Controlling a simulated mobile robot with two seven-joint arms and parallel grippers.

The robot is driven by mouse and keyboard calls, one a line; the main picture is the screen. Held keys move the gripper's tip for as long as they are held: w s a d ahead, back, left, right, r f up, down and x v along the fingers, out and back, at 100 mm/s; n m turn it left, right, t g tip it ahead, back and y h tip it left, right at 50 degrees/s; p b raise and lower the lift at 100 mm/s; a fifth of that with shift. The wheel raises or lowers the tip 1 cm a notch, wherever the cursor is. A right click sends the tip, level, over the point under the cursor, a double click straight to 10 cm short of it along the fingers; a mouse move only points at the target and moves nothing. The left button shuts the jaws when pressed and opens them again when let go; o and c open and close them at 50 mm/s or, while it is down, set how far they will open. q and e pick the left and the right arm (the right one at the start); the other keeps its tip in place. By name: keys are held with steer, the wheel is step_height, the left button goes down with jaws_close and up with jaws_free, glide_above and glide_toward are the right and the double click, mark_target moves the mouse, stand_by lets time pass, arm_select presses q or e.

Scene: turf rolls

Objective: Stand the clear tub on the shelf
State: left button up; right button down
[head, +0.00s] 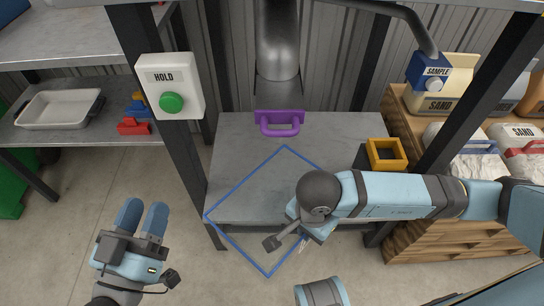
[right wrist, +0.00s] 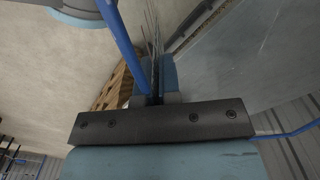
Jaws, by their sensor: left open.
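The clear tub (head: 245,182) shows mainly as a blue rim in the head view; its see-through walls are hard to make out. It appears tilted, in front of and partly over the grey shelf (head: 235,145). My right gripper (right wrist: 155,80) is shut on the tub's edge; the blue rim (right wrist: 121,50) runs between its fingers in the right wrist view. In the head view my right arm hides its fingertips and part of the rim. My left gripper (head: 144,210) is open and empty, to the left of the shelf, above the floor.
A purple handle (head: 279,124) stands at the shelf's back, below a grey pipe. A yellow box (head: 386,153) stands at its right. A dark post carries a HOLD button box (head: 170,88). A white tray (head: 58,109) lies on the left rack. The shelf's middle is clear.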

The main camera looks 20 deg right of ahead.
mark_target(301, 169)
steer(key=w+d+b, duration=0.1)
steer(key=w, duration=0.4)
steer(key=w+d+b, duration=0.1)
steer(key=w+d, duration=0.1)
steer(key=w, duration=0.3)
steer(key=w+d+b, duration=0.1)
steer(key=w, duration=0.5)
steer(key=shift+w+d+b, duration=0.1)
steer(key=shift+d+b, duration=0.15)
steer(key=shift+b, duration=0.1)
arm_select(q)
step_height(301, 169, down, 6)
steer(key=g, duration=0.2)
steer(key=shift+w+d+f+m+g+b, duration=0.25)
steer(key=shift+w+m+g+b, duration=0.05)
steer(key=shift+b, duration=0.05)
arm_select(e)
steer(key=shift+w+d+f, duration=0.1)
steer(key=shift+w+f, duration=0.2)
steer(key=shift+f, duration=0.4)
arm_select(q)
steer(key=shift+f, duration=0.1)
arm_select(e)
steer(key=shift+f, duration=0.15)
steer(key=c, duration=1.3)
jaws_free()
